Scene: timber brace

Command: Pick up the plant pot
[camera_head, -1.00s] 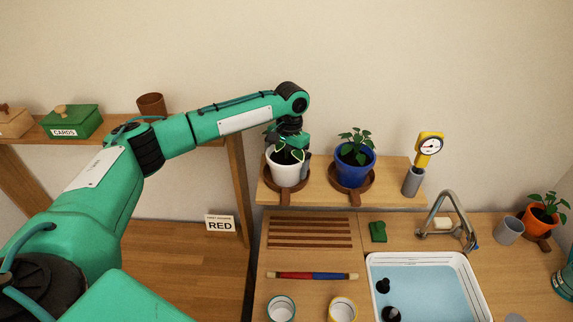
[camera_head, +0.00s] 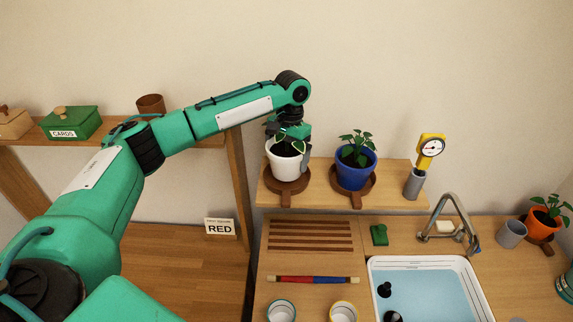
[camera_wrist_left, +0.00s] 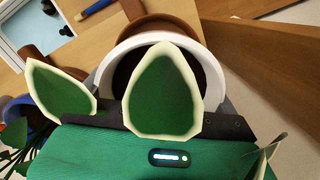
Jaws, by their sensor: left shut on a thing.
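A white plant pot (camera_head: 283,162) with a dark-green, pale-edged plant is at the left end of the small raised shelf. It appears upright, just above its brown saucer (camera_head: 287,188). My left gripper (camera_head: 291,138) is shut on the pot from above, at its rim. In the left wrist view the pot's white rim (camera_wrist_left: 211,85) surrounds dark soil, and a large leaf hides much of it. The fingertips are mostly hidden by leaves and the pot. A blue plant pot (camera_head: 353,174) stands on another brown saucer to the right. My right gripper is not seen.
The gauge in its grey cup (camera_head: 414,184) stands at the shelf's right end. Below are a slatted rack, a green block (camera_head: 379,234), the tap (camera_head: 440,220) and a water-filled basin (camera_head: 470,275). An orange plant pot (camera_head: 543,220) stands far right. A wooden post is left of the shelf.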

